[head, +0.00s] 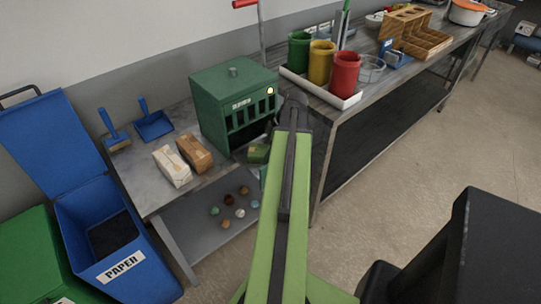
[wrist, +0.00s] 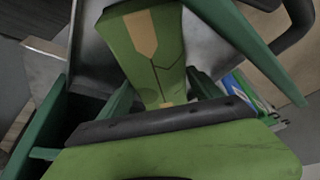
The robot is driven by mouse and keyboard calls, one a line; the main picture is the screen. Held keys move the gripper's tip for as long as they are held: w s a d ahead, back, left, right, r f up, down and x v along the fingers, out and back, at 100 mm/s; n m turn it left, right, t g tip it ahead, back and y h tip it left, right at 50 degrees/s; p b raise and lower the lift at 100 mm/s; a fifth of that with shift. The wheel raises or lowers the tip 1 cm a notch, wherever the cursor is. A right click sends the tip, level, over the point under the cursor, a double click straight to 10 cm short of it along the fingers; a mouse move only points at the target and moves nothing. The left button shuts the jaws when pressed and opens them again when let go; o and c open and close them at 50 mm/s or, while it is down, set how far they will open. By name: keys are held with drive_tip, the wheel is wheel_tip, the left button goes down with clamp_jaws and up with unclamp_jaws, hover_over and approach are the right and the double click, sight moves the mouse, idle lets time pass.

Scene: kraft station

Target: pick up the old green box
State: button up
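The green box (head: 257,154), with a tan mark, shows in the head view just in front of the lower right of the slotted green cabinet, left of my arm. In the wrist view the green box (wrist: 150,50) fills the upper middle, with a tan strip and dark lines on its face. Its lower end lies behind the dark bar of my gripper, between dark green pieces. My gripper is mostly hidden behind my arm in the head view. I cannot tell whether its fingers touch the box or how far they are apart.
The green cabinet (head: 232,82) stands on a grey table with white (head: 172,166) and brown (head: 195,153) packages. A lower shelf (head: 200,218) holds several small round things. A blue PAPER bin (head: 88,205) stands left. A workbench with green, yellow and red canisters is right.

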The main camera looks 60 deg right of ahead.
drive_tip(key=c, duration=1.2)
drive_tip(key=shift+r, duration=0.1)
wheel_tip(320, 180, up, 18)
drive_tip(key=p, duration=1.8)
